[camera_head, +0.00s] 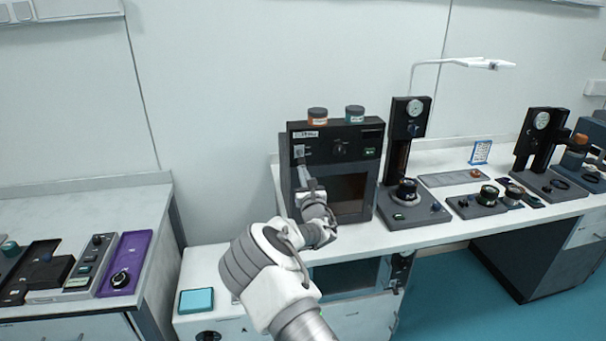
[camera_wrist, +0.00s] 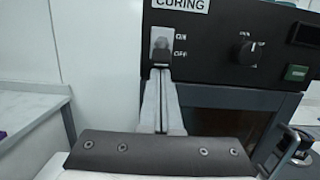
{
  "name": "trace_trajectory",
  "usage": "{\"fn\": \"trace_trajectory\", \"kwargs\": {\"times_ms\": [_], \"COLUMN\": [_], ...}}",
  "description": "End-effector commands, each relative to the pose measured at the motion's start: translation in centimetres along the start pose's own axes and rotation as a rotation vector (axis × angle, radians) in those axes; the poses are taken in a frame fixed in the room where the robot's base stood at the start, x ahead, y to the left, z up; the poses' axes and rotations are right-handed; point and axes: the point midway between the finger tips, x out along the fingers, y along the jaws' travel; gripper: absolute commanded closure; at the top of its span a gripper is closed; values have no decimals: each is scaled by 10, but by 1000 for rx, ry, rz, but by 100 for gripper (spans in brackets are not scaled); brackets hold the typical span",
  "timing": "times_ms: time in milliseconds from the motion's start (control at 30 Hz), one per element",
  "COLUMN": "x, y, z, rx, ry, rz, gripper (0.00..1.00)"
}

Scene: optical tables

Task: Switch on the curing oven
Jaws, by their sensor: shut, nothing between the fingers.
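The curing oven (camera_head: 375,170) is a dark box on the bench with a brown-tinted window door. In the wrist view its black front panel (camera_wrist: 205,50) carries a CURING label (camera_wrist: 180,4). Below the label is a switch plate (camera_wrist: 160,36) marked ON above and OFF below. A dark toggle shows at the lower part of the plate, near OFF. My gripper (camera_wrist: 162,72) is shut and empty, with its fingertips just below the toggle. I cannot tell if they touch it. In the head view my gripper (camera_head: 301,166) is at the oven's upper left front.
The panel also has a black knob (camera_wrist: 243,48) and a green button (camera_wrist: 296,72). Two jars (camera_head: 317,115) stand on the oven. A gauge stand (camera_head: 407,150) is close to its right. A side bench (camera_head: 80,215) with instruments is at the left.

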Motion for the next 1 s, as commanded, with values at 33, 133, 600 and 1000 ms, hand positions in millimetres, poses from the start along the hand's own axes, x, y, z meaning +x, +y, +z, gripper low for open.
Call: {"fn": "trace_trajectory", "kwargs": {"times_ms": [33, 133, 600, 1000], "x": [0, 0, -2, -4], "y": [0, 0, 0, 0], "z": [0, 0, 5, 10], "rx": [0, 0, -1, -1], "ry": [0, 1, 77, 148], "rz": [0, 0, 0, 0], "gripper": [100, 100, 100, 100]}}
